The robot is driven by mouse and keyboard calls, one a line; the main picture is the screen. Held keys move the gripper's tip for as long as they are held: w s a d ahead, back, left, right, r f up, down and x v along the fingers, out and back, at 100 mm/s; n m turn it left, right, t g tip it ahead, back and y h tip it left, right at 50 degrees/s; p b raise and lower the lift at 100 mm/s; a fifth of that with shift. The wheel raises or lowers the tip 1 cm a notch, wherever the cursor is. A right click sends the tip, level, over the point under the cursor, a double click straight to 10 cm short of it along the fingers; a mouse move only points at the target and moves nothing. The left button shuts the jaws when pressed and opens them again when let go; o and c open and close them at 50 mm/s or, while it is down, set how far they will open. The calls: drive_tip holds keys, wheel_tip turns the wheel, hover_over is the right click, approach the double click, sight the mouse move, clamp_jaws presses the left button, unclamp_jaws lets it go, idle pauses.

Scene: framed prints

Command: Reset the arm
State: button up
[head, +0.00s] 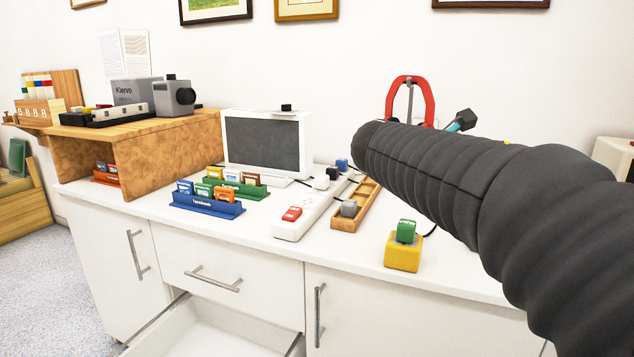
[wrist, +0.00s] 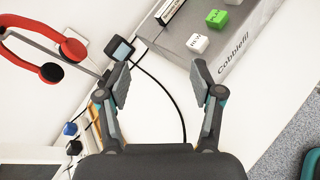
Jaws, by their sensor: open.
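My gripper (wrist: 160,85) is open in the wrist view, its two fingers spread wide with nothing between them. Its fingers are over a white surface crossed by a black cable. In the head view my ribbed dark arm reaches in from the right edge and hides part of the desk. A small dark and teal piece shows just beyond the arm there; most of the gripper is hidden.
The white desk (head: 262,226) has a monitor (head: 265,145), blue rack (head: 207,205), power strip (head: 310,212), yellow block (head: 403,253) and red headphones (head: 410,84). A drawer (head: 215,330) stands open below. A grey box (wrist: 225,45) lies near the right finger.

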drive_tip(key=s+a+f+m+g+y, duration=0.1)
drive_tip(key=s+a+f+m+y, duration=0.2)
drive_tip(key=s+f+m, duration=0.3)
drive_tip(key=s+a+f+m+g+y+b, duration=0.1)
drive_tip(key=s+a+f+m+y, duration=0.2)
drive_tip(key=s+f, duration=0.9)
drive_tip(key=s+a+f+m+y+b, duration=0.1)
drive_tip(key=s+a+f+m+y, duration=0.2)
drive_tip(key=s+f+m, duration=0.6)
drive_tip(key=s+y, duration=0.1)
drive_tip(key=y, duration=0.1)
drive_tip(key=shift+a+m+g+y, duration=0.3)
drive_tip(key=shift+a+m+g, duration=0.05)
drive_tip(key=shift+m+g, duration=0.05)
